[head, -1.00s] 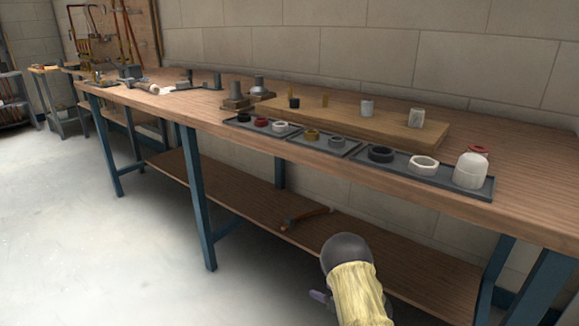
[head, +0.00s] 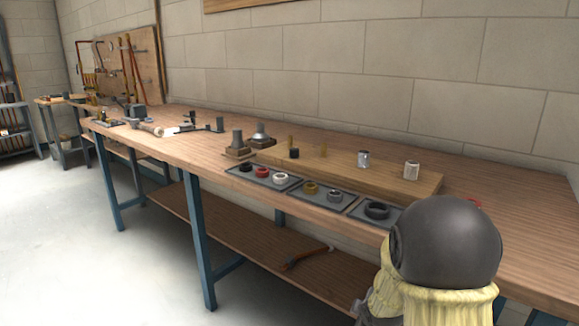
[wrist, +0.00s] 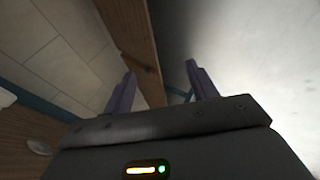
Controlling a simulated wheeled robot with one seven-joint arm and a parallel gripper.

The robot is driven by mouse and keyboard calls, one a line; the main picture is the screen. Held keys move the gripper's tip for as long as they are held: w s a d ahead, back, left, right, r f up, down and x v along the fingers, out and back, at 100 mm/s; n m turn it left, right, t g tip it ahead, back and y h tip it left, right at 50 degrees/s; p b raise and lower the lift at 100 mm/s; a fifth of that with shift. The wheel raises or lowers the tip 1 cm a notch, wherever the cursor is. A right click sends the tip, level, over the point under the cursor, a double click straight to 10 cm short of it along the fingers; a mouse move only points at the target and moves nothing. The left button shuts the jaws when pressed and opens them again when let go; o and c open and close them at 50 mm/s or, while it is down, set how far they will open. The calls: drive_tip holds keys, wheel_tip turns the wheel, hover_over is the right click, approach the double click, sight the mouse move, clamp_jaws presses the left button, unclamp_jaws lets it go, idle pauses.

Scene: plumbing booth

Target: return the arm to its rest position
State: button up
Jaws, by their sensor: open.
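My gripper (wrist: 160,82) shows in the wrist view with its two purple fingers spread apart and nothing between them. Beyond the fingers are a brown wooden board edge, blue metal and pale floor. In the head view my arm, with a dark rounded joint and a yellow sleeve, stands at the lower right in front of the workbench (head: 180,156). It hides the right end of the tray row. The gripper's fingers cannot be made out in the head view.
Grey trays (head: 328,206) with several rings lie along the bench's front edge. Behind them a wooden board (head: 385,182) bears small fittings. A hammer (head: 306,257) lies on the lower shelf (head: 235,240). The floor (head: 60,230) to the left is clear.

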drive_tip(key=s+a+r+m+g+p, duration=0.2)
drive_tip(key=s+r+m, duration=0.35)
drive_tip(key=s, duration=0.35)
drive_tip(key=s+a+r+m+g+p, duration=0.2)
drive_tip(key=s+r+m+g, duration=0.15)
drive_tip(key=s+m, duration=0.5)
wheel_tip(320, 180, up, 37)
drive_tip(key=s+n+p, duration=0.1)
drive_tip(key=p, duration=3.6)
drive_tip(key=shift+d+n+t+y, duration=0.2)
drive_tip(key=shift+n+t+y, duration=0.1)
drive_tip(key=shift+t, duration=0.05)
drive_tip(key=shift+f, duration=0.15)
